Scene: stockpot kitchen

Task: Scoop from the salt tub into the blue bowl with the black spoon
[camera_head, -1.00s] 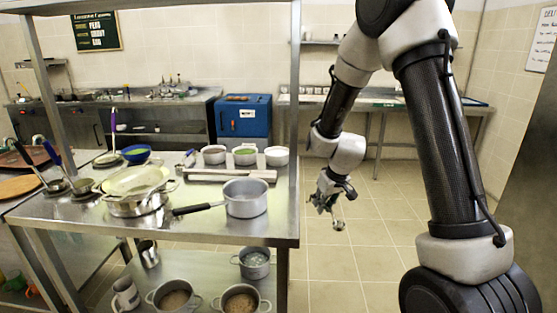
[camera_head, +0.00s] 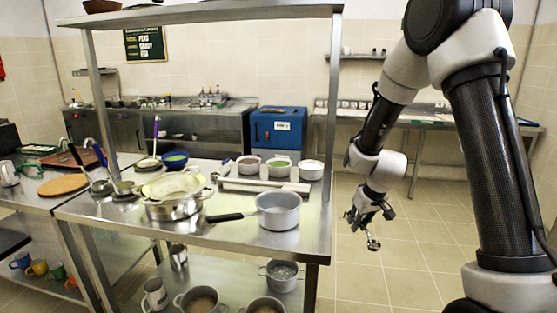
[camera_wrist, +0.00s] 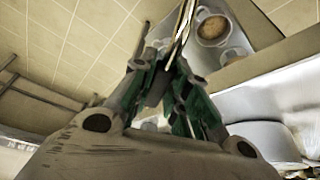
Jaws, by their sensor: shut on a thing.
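My gripper (camera_head: 368,217) hangs over the floor, right of the steel table, shut on a thin-handled spoon. The spoon's metal bowl (camera_head: 373,243) hangs below the fingers. Its handle (camera_wrist: 183,30) shows in the wrist view as a thin, pale and dark strip; I cannot tell that it is black. Three tubs stand in a row at the table's back right. The rightmost tub (camera_head: 311,171) has white contents, which look like salt. The blue bowl (camera_head: 175,160) stands further left at the back of the table. My gripper is apart from both.
A saucepan (camera_head: 279,211) stands near the table's right front, its black handle pointing left. A long flat bar (camera_head: 265,186) lies before the tubs. A table post (camera_head: 330,130) rises between tubs and arm. A strainer pot (camera_head: 174,205) stands left. Floor on the right is clear.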

